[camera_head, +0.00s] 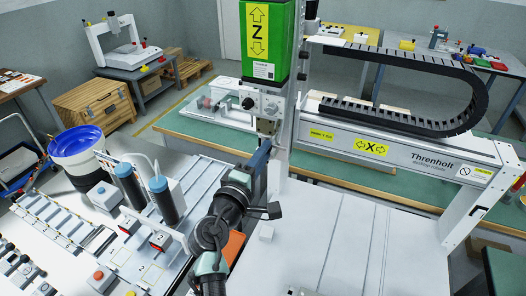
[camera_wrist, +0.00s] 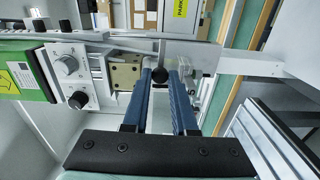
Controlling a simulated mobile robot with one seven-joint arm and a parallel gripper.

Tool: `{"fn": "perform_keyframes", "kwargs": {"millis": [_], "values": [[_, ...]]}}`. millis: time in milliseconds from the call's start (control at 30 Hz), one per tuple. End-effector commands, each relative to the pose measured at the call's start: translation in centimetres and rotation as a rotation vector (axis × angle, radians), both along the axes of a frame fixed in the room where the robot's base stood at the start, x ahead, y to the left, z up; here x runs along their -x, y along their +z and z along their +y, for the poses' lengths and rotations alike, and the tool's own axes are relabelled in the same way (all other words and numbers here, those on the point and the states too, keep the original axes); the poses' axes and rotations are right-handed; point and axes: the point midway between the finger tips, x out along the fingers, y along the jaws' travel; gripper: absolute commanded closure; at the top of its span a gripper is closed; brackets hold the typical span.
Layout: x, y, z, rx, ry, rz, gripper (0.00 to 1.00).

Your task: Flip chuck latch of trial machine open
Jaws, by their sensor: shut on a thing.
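The gantry machine's green Z head (camera_head: 268,40) hangs at the upper middle of the head view and shows at the left in the wrist view (camera_wrist: 25,75). Below it is a grey control block with knobs (camera_head: 262,103). In the head view my gripper (camera_head: 266,143) reaches up under the Z head and hides the latch.
The gantry's X beam (camera_head: 400,160) runs to the right with a black cable chain (camera_head: 420,62) above it. Dark cylinders (camera_head: 162,198) stand left of my arm. The white table (camera_head: 350,240) on the right is largely clear.

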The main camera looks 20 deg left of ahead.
Motion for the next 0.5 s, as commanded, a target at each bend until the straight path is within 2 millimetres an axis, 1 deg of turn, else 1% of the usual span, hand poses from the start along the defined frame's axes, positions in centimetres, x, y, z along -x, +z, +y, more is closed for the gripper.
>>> {"fn": "perform_keyframes", "kwargs": {"millis": [200,500], "values": [[0.03,0.00,0.06,0.045,0.002,0.001,1.00],[0.03,-0.04,0.07,0.053,0.002,0.002,1.00]]}}
